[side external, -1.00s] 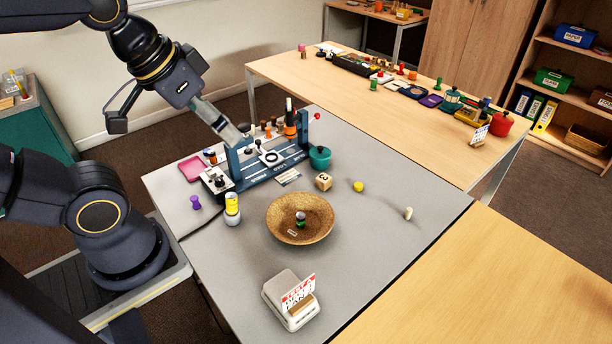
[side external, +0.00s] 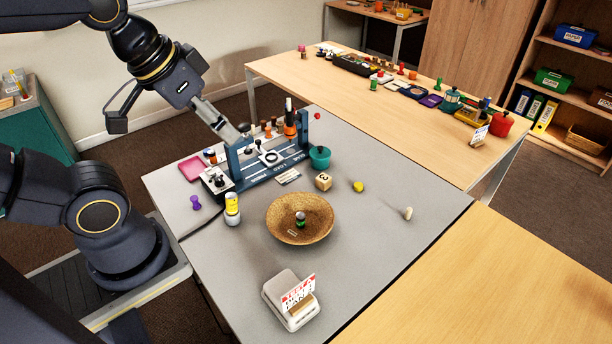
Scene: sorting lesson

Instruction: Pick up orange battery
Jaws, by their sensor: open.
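A small dark cylinder with an orange band (side external: 211,157) stands at the back left of the grey table, beside the pink tray; it looks like the orange battery, but it is small. My gripper (side external: 230,132) hangs above the left end of the blue rack, pointing down to the right, apart from that cylinder. It is open, with nothing seen between its fingers. A green battery-like cylinder (side external: 300,219) stands in the brown bowl (side external: 275,228).
The blue rack (side external: 286,160) holds several pegs and a tall orange-and-black object (side external: 290,122). Nearby are a pink tray (side external: 191,169), a yellow-and-white cylinder (side external: 232,209), a purple peg (side external: 195,203), a teal pot (side external: 320,158) and a wooden die (side external: 323,181).

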